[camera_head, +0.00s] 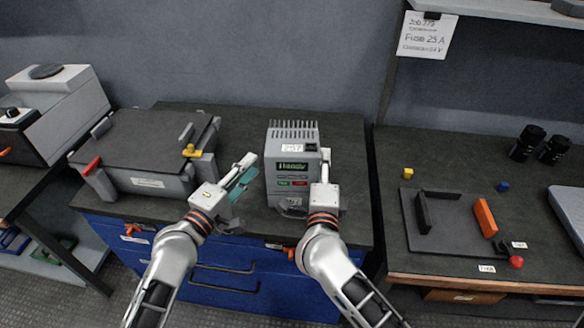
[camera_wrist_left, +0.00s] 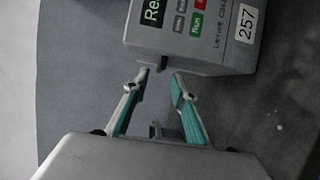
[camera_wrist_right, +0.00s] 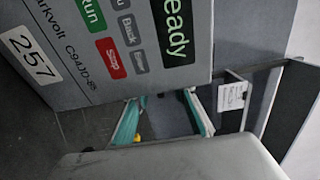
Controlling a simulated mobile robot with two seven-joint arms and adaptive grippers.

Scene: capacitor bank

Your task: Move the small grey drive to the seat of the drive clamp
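The small grey drive (camera_head: 293,175) stands upright on the middle bench, with a finned top and a lit "Ready" display. The drive also shows in the left wrist view (camera_wrist_left: 190,42) and in the right wrist view (camera_wrist_right: 110,60). My left gripper (camera_head: 248,172) is open beside the drive's left side; its tips (camera_wrist_left: 161,73) point at the drive. My right gripper (camera_head: 325,163) is at the drive's right side, open, with its tips (camera_wrist_right: 165,96) near the drive's edge. What looks like the drive clamp is a dark plate (camera_head: 440,238) on the right bench, with a black jaw (camera_head: 423,211) and an orange jaw (camera_head: 485,217).
A large grey fixture (camera_head: 145,140) with red and yellow handles stands left of the drive. A gap separates the middle and right benches.

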